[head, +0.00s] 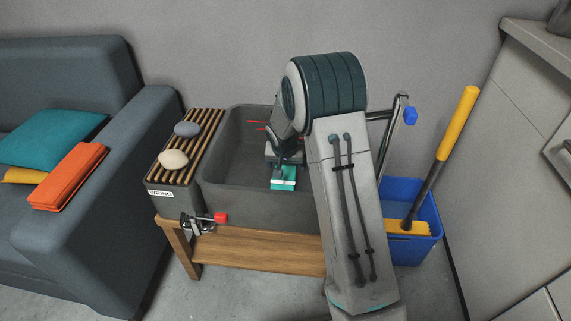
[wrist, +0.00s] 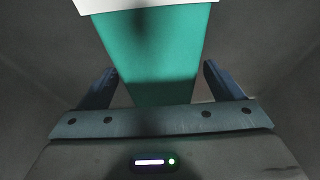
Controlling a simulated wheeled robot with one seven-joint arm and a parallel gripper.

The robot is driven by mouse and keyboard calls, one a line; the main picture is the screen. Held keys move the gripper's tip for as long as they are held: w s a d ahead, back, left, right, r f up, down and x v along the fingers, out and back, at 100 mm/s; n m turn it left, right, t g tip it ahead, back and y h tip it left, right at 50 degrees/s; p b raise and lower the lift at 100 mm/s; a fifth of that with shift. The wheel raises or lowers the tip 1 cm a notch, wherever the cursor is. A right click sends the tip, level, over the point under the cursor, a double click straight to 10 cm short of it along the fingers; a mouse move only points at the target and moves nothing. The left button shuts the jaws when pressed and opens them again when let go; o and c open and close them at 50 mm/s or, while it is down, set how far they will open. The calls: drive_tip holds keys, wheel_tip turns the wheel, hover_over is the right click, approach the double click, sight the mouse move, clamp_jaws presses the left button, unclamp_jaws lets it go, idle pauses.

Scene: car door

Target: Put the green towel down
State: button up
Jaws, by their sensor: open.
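The green towel (head: 284,173) is in the grey basin (head: 221,180), and a white band or edge shows on it. It also shows large in the wrist view (wrist: 155,55), with white (wrist: 140,5) at its far end. My gripper (head: 284,161) is down inside the basin right at the towel. In the wrist view my gripper's fingers (wrist: 157,80) stand apart on either side of the towel, with a gap visible on each side. My arm hides the right part of the basin.
A slatted rack marked WRING (head: 199,143) holds two stones left of the basin. A clamp with a red knob (head: 220,217) is at the front. A blue bucket (head: 425,215) with a yellow-handled tool stands right. A sofa (head: 60,230) holds an orange towel (head: 68,177).

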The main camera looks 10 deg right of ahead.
drive_tip(key=p+v, duration=0.3)
drive_tip(key=v, duration=0.8)
drive_tip(key=s+r+n+g, duration=0.1)
drive_tip(key=s+r, duration=0.3)
drive_tip(key=s, duration=1.1)
drive_tip(key=s+d+r+n+g+y, duration=0.1)
drive_tip(key=s+r, duration=0.4)
drive_tip(key=s, duration=1)
drive_tip(key=shift+s+d+r+n+g, duration=0.15)
drive_tip(key=shift+s+r+n+g, duration=0.25)
drive_tip(key=shift+n, duration=0.5)
